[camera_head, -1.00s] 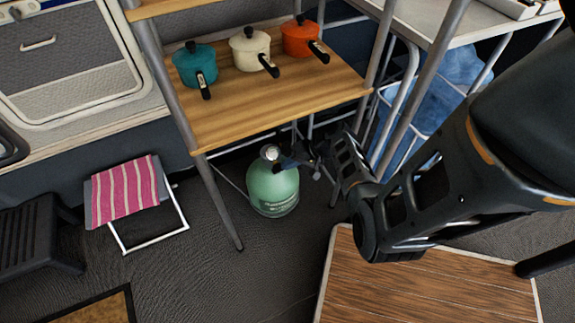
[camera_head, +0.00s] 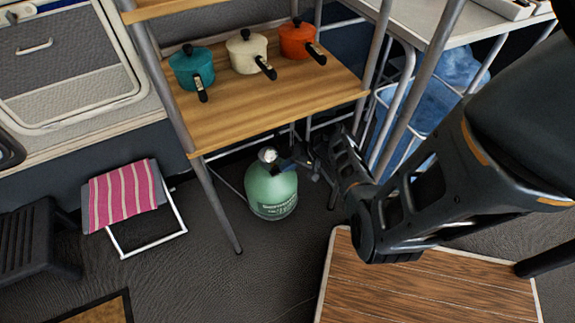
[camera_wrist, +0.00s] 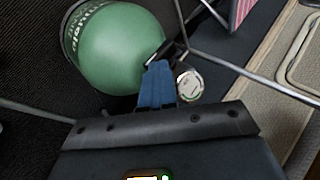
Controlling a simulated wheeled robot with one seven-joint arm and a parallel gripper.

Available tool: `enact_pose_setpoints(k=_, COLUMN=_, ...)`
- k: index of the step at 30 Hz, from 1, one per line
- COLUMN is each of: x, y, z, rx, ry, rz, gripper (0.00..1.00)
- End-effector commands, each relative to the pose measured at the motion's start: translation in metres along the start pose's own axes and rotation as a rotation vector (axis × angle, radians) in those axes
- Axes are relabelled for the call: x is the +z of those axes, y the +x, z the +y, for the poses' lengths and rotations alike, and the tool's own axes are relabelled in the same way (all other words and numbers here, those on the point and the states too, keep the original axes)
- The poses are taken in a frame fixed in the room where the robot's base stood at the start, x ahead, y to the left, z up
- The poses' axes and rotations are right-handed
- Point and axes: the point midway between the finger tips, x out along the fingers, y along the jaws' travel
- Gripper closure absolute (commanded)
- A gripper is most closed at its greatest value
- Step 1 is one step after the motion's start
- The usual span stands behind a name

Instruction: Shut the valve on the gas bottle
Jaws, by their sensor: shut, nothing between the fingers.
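The green gas bottle (camera_head: 270,192) stands upright on the floor under the wooden shelf. Its top fitting, with a round pale cap (camera_head: 268,155), faces up; the cap also shows in the wrist view (camera_wrist: 189,86). My gripper (camera_head: 285,165) reaches in from the right at the top of the bottle. In the wrist view the blue fingers (camera_wrist: 157,82) are shut together, with their tips at the dark valve parts beside the cap. I cannot tell whether they touch the valve. The green bottle body (camera_wrist: 112,50) fills the upper left there. The valve itself is largely hidden by my fingers.
The wooden shelf (camera_head: 250,115) with three pots overhangs the bottle. Metal shelf legs (camera_head: 217,205) stand left and right of it. A folding stool with a striped cloth (camera_head: 122,193) is at the left. A wooden-topped table (camera_head: 430,285) is in front at the right.

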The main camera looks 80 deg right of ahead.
Motion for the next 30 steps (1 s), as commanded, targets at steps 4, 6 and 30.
enact_pose_setpoints(k=4, x=0.000, y=-0.007, z=0.005, rx=0.018, ry=0.009, rz=0.011, gripper=1.00)
enact_pose_setpoints(k=6, x=-0.001, y=-0.010, z=0.002, rx=0.016, ry=0.008, rz=0.010, gripper=1.00)
enact_pose_setpoints(k=30, x=-0.002, y=-0.085, z=-0.003, rx=0.014, ry=0.006, rz=0.010, gripper=1.00)
